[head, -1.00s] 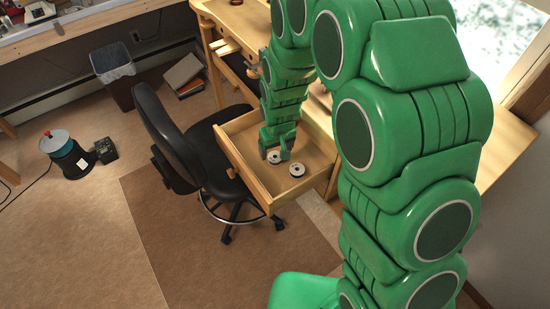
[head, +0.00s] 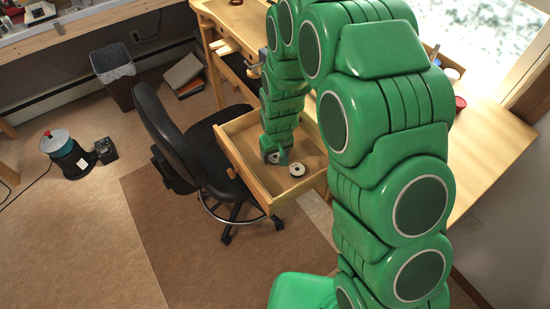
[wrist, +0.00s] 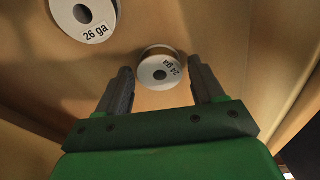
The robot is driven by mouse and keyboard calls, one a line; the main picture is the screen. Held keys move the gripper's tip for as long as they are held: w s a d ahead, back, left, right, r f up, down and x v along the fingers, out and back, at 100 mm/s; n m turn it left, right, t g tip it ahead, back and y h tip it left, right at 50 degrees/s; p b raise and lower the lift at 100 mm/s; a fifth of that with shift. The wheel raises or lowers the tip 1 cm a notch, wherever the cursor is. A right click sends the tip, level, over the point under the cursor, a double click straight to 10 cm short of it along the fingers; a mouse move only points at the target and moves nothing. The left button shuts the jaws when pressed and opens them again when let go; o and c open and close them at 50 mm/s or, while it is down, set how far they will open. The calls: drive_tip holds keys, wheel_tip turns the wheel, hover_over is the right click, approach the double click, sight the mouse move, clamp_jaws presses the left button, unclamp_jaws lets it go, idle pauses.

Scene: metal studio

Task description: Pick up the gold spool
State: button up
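Two spools with white label faces lie in the open drawer (head: 240,168). In the wrist view, one marked "24 ga" (wrist: 147,77) appears between the fingertips of my gripper (wrist: 160,66), with a gap on each side. I cannot tell whether the tips are level with it or above it. The other, marked "26 ga" (wrist: 66,14), is at the upper left, outside the fingers and cut by the edge. In the head view, my gripper (head: 274,157) is low in the drawer over one spool; the other spool (head: 297,170) sits to its right.
The drawer walls stand close around my gripper. A black chair (head: 165,135) stands left of the drawer. A wooden bench (head: 490,150) is at the right.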

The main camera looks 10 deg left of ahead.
drive_tip(key=c, duration=0.8)
drive_tip(key=shift+r, duration=0.1)
drive_tip(key=shift+r, duration=0.6)
wheel_tip(320, 180, up, 2)
drive_tip(key=shift+r, duration=0.1)
drive_tip(key=s+d+r, duration=0.2)
drive_tip(key=s+r, duration=0.1)
drive_tip(key=s, duration=0.1)
drive_tip(key=s+d+r, duration=0.2)
drive_tip(key=s+r, duration=0.1)
drive_tip(key=s, duration=0.1)
drive_tip(key=s+d+r, duration=0.2)
drive_tip(key=s+r, duration=0.1)
drive_tip(key=s, duration=0.1)
drive_tip(key=shift+s+d+r, duration=0.15)
drive_tip(key=shift+s+r, duration=0.1)
